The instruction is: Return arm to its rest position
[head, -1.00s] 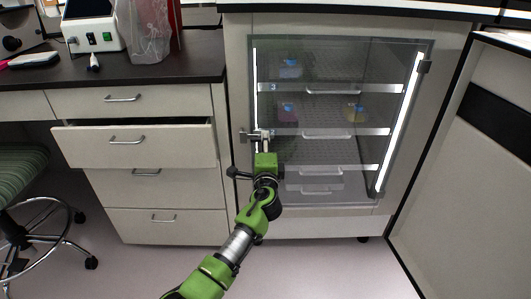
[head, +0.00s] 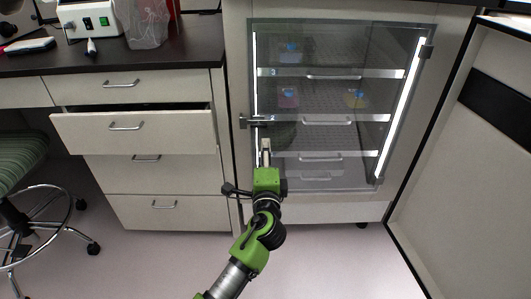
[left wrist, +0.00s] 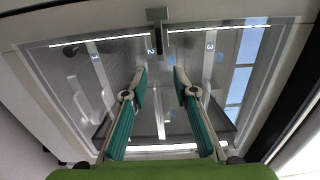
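My green left arm reaches up from the bottom of the head view to my left gripper (head: 266,150). The gripper is just below the metal door handle (head: 257,122) of the glass-fronted cabinet. In the left wrist view its two teal-padded fingers (left wrist: 160,80) are spread apart with nothing between them. The handle (left wrist: 157,15) lies beyond the fingertips, apart from them. The glass door (head: 390,60) looks shut. My right gripper is not in view.
A drawer (head: 135,133) at the left is pulled partly out. A green stool (head: 18,155) stands at the far left. A clear bag (head: 146,25) and a white device (head: 88,18) stand on the dark counter (head: 190,52). Open floor (head: 340,260) lies in front of the cabinet.

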